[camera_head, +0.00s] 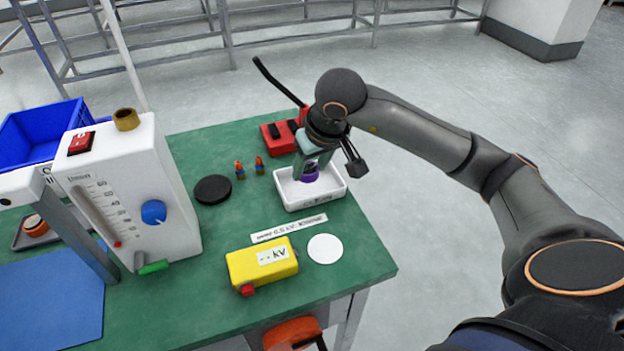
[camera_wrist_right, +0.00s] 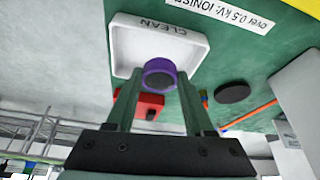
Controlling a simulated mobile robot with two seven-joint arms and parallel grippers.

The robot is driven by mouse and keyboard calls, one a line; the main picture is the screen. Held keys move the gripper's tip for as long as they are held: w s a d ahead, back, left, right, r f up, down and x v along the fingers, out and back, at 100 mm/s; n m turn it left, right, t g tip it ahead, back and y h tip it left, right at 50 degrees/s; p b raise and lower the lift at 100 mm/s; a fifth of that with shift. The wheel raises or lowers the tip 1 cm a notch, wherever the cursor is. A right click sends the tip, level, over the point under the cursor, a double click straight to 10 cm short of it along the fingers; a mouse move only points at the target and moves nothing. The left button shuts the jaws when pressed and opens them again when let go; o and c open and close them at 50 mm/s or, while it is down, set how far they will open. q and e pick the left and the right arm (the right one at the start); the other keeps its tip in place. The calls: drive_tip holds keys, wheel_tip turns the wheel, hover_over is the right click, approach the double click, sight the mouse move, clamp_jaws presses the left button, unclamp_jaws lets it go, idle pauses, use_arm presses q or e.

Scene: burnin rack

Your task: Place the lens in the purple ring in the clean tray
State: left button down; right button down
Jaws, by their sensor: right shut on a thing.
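The lens in the purple ring (camera_head: 310,173) is held between the fingertips of my right gripper (camera_head: 311,166). The ring also shows in the right wrist view (camera_wrist_right: 160,72), with a dark lens face inside it. The clean tray (camera_head: 315,200) is a white shallow box near the right edge of the green table. Its "CLEAN" label shows on its wall in the right wrist view (camera_wrist_right: 168,25). The ring is over the tray's inside, towards the far side; I cannot tell whether it touches the floor. My left gripper is not in view.
A red box (camera_head: 278,140) stands just behind the tray. A black disc (camera_head: 213,189) and two small orange-and-blue pieces are to its left. In front are a label strip (camera_head: 289,229), a white disc (camera_head: 325,249) and a yellow kV box (camera_head: 262,266). A white flow meter (camera_head: 130,190) stands left.

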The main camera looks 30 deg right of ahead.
sight(312, 191)
drive_tip(key=shift+w+d+f, duration=0.1)
drive_tip(key=shift+w+f, duration=0.05)
drive_tip(key=shift+f, duration=0.15)
drive_tip(key=shift+w+d+f, duration=0.15)
drive_tip(key=shift+f, duration=0.85)
drive_tip(key=shift+w+d+f, duration=0.1)
drive_tip(key=shift+d+f, duration=0.05)
drive_tip(key=shift+f, duration=0.8)
drive_tip(key=shift+b, duration=0.3)
drive_tip(key=shift+f, duration=0.2)
drive_tip(key=shift+c, duration=1.4)
unclamp_jaws()
drive_tip(key=shift+r, duration=0.15)
